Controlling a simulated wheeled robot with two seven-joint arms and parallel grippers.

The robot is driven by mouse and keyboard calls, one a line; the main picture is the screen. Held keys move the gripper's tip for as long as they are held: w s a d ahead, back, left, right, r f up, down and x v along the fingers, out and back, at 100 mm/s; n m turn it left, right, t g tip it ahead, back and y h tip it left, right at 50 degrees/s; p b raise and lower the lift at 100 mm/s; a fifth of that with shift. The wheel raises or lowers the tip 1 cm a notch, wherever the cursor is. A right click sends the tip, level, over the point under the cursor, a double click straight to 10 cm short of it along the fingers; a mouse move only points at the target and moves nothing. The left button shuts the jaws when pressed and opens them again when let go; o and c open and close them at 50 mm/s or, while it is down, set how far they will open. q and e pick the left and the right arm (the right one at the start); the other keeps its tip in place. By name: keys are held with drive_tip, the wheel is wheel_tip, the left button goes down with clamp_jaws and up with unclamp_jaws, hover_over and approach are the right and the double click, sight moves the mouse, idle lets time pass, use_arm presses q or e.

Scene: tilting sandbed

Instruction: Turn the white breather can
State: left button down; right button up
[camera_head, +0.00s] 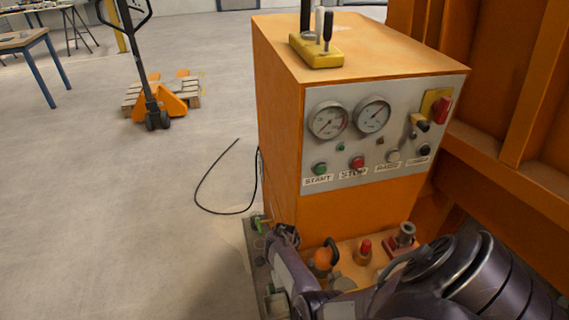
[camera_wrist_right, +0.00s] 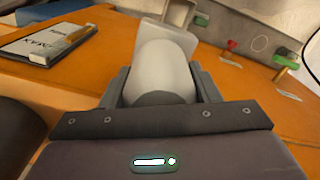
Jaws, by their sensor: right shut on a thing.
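The white breather can (camera_wrist_right: 163,55) is a pale, rounded cylinder in the middle of the right wrist view. It stands out from an orange surface (camera_wrist_right: 240,85). My right gripper (camera_wrist_right: 160,82) is shut on it, with one grey finger on each side. The can's near lower end is hidden by the gripper body. In the head view my dark arm covers the lower right, and I cannot make out the can there. My left gripper is not in view.
The orange cabinet (camera_head: 275,150) carries a panel (camera_head: 375,150) with gauges and buttons. A yellow lever block (camera_head: 316,52) sits on top. A red-capped fitting (camera_head: 364,252) and a label plate (camera_wrist_right: 45,43) are nearby. Open floor lies left, with a pallet jack (camera_head: 155,105).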

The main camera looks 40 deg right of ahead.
drive_tip(key=o, duration=0.7)
drive_tip(key=shift+d, duration=0.15)
drive_tip(key=shift+r, duration=0.1)
wheel_tip(320, 180, up, 8)
drive_tip(key=shift+f+p, duration=0.15)
drive_tip(key=shift+p, duration=0.9)
